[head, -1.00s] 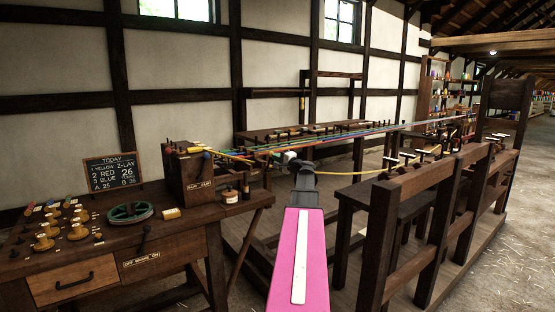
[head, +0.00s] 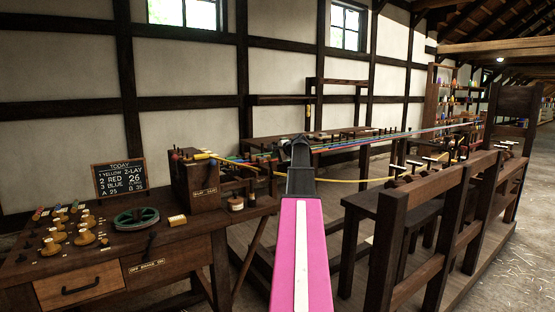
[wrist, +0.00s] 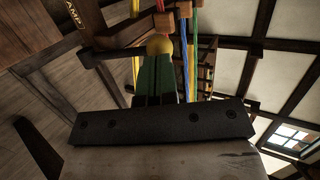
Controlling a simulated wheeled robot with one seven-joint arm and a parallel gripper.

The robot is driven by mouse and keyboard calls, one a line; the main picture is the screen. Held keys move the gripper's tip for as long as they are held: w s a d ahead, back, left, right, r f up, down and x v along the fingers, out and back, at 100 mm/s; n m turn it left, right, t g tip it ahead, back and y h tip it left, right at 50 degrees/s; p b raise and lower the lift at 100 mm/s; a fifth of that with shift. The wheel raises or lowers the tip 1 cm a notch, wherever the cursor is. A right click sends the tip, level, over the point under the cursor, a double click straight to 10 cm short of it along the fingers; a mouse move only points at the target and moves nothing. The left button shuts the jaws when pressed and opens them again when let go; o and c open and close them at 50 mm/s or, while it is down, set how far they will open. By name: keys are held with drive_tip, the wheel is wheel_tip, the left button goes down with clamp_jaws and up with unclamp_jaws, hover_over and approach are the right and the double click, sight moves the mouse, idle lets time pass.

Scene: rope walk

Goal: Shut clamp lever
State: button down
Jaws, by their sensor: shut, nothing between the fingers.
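The wooden clamp box (head: 197,182) stands at the right end of the workbench, with a partly readable label on its front. A yellow bar (head: 201,156) lies at its top; I cannot tell whether it is the lever. My gripper (wrist: 155,85) is shut and empty, its dark green fingers pointing up the wrist view. A round yellow knob (wrist: 160,44) shows just beyond the fingertips; whether they touch is unclear. In the head view my arm end hides the fingers and whatever lies directly behind them.
Coloured strands (head: 400,136) run from the box area toward the back right. A yellow rope (head: 350,181) sags across to the right. A dark wooden rail frame (head: 430,190) stands to the right. The workbench (head: 180,243) carries a green wheel (head: 136,218) and several yellow spools (head: 83,237).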

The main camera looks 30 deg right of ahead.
drive_tip(key=shift+w, duration=0.55)
drive_tip(key=shift+w, duration=0.15)
drive_tip(key=v, duration=1.4)
drive_tip(key=shift+r, duration=0.45)
